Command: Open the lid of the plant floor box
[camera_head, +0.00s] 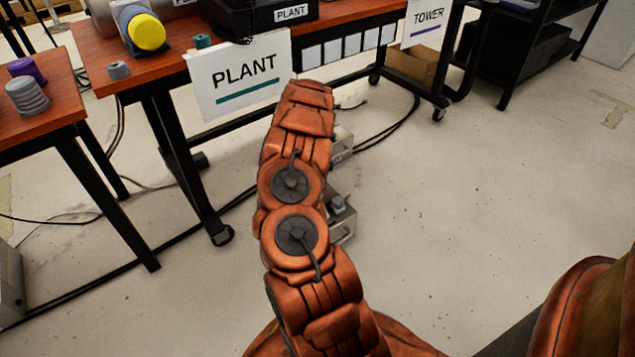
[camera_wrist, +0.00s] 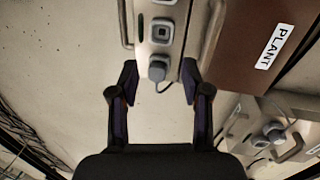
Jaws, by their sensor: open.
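In the wrist view, my gripper (camera_wrist: 160,85) is open, with one dark finger on each side. A pale grey metal box (camera_wrist: 145,38) with a square socket and a rounded grey knob (camera_wrist: 157,71) shows ahead. The knob appears between the fingertips; I cannot tell whether they touch it. A brown panel (camera_wrist: 240,60) bearing a PLANT label (camera_wrist: 274,47) is to the right. In the head view, grey floor boxes (camera_head: 341,224) are partly hidden behind my orange arm; I cannot tell which is the plant one. My gripper is hidden there.
A white PLANT sign (camera_head: 238,75) hangs from the front of the wooden table (camera_head: 110,75). Dark cables (camera_head: 385,135) cross the floor. Table legs and a caster stand nearby. A second grey unit (camera_wrist: 275,135) is at lower right in the wrist view.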

